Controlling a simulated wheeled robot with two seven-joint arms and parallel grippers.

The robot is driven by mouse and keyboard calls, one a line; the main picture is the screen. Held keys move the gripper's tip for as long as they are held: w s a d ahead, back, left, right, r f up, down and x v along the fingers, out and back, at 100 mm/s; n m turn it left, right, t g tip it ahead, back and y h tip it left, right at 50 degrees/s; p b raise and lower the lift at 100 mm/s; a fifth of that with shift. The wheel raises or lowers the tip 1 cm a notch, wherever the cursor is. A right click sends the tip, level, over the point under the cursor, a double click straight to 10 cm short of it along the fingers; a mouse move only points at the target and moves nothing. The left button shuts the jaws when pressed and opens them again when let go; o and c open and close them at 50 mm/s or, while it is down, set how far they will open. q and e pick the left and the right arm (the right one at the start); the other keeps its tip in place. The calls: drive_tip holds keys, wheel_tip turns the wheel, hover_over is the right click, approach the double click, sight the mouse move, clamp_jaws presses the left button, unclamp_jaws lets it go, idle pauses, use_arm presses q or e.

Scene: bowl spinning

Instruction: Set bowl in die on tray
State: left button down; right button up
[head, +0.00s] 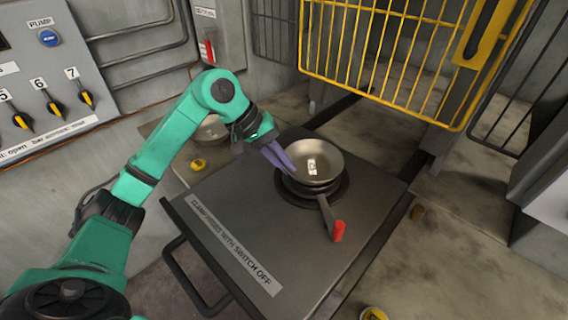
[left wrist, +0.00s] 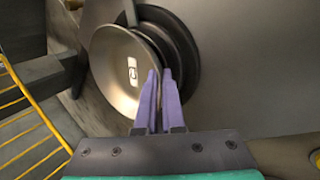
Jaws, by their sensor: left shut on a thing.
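A metal bowl (head: 315,162) with a small white mark inside sits at the round dark die (head: 322,195) on the grey tray (head: 250,215). I cannot tell whether it is fully seated. My left gripper (head: 286,165) has its purple fingers shut on the bowl's left rim. In the left wrist view the bowl (left wrist: 118,72) is at the upper middle, with the dark rings of the die (left wrist: 180,60) beside it, and the fingers (left wrist: 158,82) meet its edge. A lever with a red handle (head: 338,231) extends from the die toward the front. My right gripper is not in view.
Another bowl (head: 212,129) lies behind my left forearm. A yellow barred gate (head: 400,50) stands open behind the tray. A panel with knobs (head: 50,90) is on the left wall. A tray handle (head: 185,275) juts out at the front left.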

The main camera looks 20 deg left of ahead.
use_arm(q)
drive_tip(key=shift+s+f+b, duration=0.2)
drive_tip(key=shift+f+b, duration=0.1)
drive_tip(key=shift+f, duration=0.2)
drive_tip(key=shift+s+f+b, duration=0.15)
drive_tip(key=shift+f+b, duration=0.1)
drive_tip(key=shift+f, duration=0.2)
drive_tip(key=c, duration=1)
unclamp_jaws()
drive_tip(key=shift+r+p, duration=0.45)
drive_tip(key=shift+p, duration=0.1)
drive_tip(key=shift+w+r+p, duration=0.1)
drive_tip(key=shift+r+p, duration=0.4)
drive_tip(key=shift+p, duration=0.1)
drive_tip(key=shift+a+r+b, duration=0.75)
drive_tip(key=shift+a+r, duration=0.15)
drive_tip(key=shift+r, duration=0.3)
drive_tip(key=v, duration=0.8)
drive_tip(key=shift+r, duration=0.4)
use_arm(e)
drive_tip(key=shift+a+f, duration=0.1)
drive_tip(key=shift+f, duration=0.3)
